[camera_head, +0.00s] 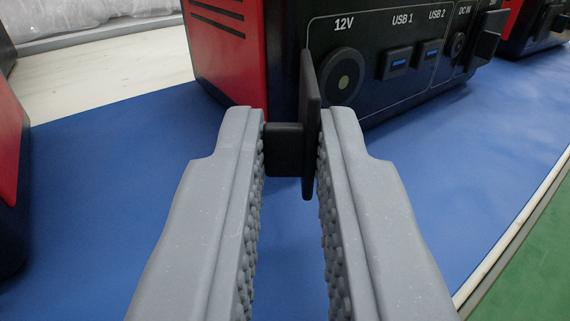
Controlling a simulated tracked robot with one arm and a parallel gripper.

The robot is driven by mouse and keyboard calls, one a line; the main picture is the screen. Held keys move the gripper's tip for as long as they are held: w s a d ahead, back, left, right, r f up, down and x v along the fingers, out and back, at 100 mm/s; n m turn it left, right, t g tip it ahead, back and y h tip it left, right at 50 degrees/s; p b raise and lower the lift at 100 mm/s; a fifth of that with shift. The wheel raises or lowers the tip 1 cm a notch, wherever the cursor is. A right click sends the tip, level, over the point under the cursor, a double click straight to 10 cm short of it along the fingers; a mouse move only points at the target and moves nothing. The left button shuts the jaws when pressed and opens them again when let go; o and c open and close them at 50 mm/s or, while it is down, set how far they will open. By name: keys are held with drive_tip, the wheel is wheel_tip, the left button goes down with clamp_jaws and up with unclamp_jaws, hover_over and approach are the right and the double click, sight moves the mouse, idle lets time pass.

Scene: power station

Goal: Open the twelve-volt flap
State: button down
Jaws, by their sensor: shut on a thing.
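The twelve-volt flap (309,125) is a thin black plate with a block-shaped tab (284,150) on its left side. It stands out edge-on from the front of the black and red power station (285,60). The round 12V socket (343,78) shows uncovered just right of the flap, under the "12V" label. My gripper (292,130) is shut on the flap, with one grey finger against the tab on the left and the other against the plate on the right. The flap's hinge is hard to make out.
Two USB ports (398,63) and a DC IN socket (458,45) sit right of the 12V socket. Other red and black units stand at the far left (10,170) and top right (530,25). The blue mat (110,190) is clear around my gripper.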

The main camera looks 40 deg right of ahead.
drive_tip(key=shift+w+d+h, duration=0.1)
drive_tip(key=shift+w+h, duration=0.05)
drive_tip(key=shift+h, duration=0.15)
idle(0.4)
drive_tip(key=c, duration=1.5)
unclamp_jaws()
drive_tip(key=v, duration=0.7)
drive_tip(key=p+v, duration=0.1)
drive_tip(key=v, duration=0.5)
drive_tip(key=shift+s+a+r, duration=0.15)
drive_tip(key=shift+s+a, duration=0.1)
drive_tip(key=shift+a, duration=0.1)
